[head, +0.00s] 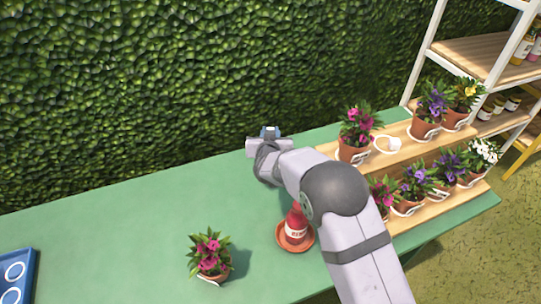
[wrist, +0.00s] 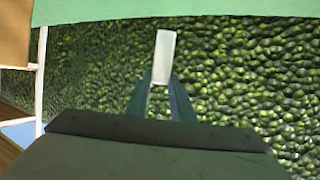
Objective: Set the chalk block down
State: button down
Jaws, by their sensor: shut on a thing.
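My gripper (wrist: 160,82) is shut on the chalk block (wrist: 165,56), a pale, upright-looking oblong between the two teal fingers in the wrist view. In the head view my gripper (head: 269,131) is over the far edge of the green table (head: 120,230), close to the hedge. The block cannot be made out in the head view, where the wrist and arm cover that spot. The table's green surface also shows as a band across the top of the wrist view (wrist: 180,10).
A red bottle (head: 296,225) stands in a terracotta saucer (head: 294,247) beside my arm. A potted pink flower (head: 210,252) stands at the front. A blue tray (head: 15,280) lies at the left. Several flower pots fill a wooden stand (head: 440,207) at the right. The table's left-centre is clear.

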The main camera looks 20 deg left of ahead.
jog(key=shift+f+p, duration=0.5)
jog(key=shift+f, duration=3.55)
jog(key=shift+f, duration=0.1)
jog(key=shift+f, duration=0.15)
jog(key=c, duration=1.5)
grip_release()
jog(key=shift+c, duration=0.2)
jog(key=shift+r, duration=0.25)
jog(key=b+v, duration=0.1)
jog(key=v, duration=1.1)
